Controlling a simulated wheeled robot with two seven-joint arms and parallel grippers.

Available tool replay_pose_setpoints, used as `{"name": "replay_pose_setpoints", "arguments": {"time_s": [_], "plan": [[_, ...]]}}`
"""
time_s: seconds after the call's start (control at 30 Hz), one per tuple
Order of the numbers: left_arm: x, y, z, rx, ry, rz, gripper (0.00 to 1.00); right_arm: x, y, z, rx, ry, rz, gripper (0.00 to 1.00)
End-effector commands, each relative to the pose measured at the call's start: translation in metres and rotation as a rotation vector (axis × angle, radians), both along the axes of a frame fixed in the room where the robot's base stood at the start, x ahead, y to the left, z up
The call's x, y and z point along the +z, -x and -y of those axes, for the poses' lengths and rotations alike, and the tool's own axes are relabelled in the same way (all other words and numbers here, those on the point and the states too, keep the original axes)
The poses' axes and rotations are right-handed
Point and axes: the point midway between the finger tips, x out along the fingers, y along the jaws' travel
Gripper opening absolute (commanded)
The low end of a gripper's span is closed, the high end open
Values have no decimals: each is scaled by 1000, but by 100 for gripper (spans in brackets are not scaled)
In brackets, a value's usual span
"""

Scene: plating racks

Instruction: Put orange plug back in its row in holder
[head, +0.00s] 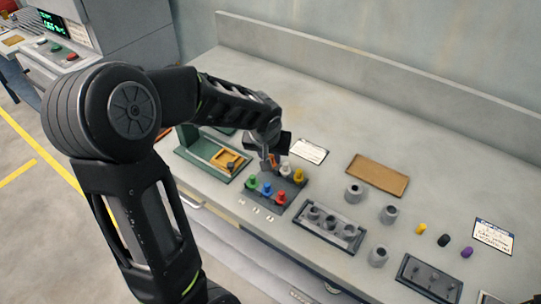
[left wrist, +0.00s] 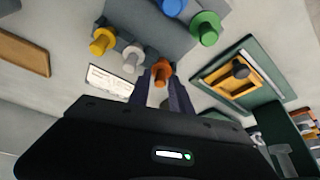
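The plug holder (head: 262,203) is a grey block on the bench. It bears green (head: 252,182), blue (head: 266,188), red (head: 281,197), white (head: 285,169) and yellow (head: 298,175) plugs. My left gripper (head: 268,161) is at its far left corner, pointing down. The orange plug (left wrist: 161,72) is between its fingertips, which appear closed on its sides, in line with the white plug (left wrist: 132,58) and the yellow plug (left wrist: 103,41). Whether the orange plug is seated is hidden. My right gripper is not in view.
A green fixture with a yellow frame (head: 228,157) stands close left of the holder. A white card (head: 309,151) and a brown tray (head: 377,175) lie behind and right. A dark block with grey cylinders (head: 330,229) is to the right, with loose cylinders nearby.

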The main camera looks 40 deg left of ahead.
Motion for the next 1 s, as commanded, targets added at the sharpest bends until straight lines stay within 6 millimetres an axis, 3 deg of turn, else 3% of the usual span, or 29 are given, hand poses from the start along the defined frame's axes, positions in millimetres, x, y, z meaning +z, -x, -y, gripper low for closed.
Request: {"name": "replay_pose_setpoints", "arguments": {"time_s": [0.13,0.43,0.6,0.67,1.0], "plan": [[0,0,0,0,0,0,36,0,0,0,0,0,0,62],[2,0,0,0,0,-1,36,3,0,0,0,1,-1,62],[14,0,0,0,0,-1,36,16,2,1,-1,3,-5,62],[18,2,1,1,0,4,36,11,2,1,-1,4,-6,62],[86,28,12,0,0,6,36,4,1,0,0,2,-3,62]]}}
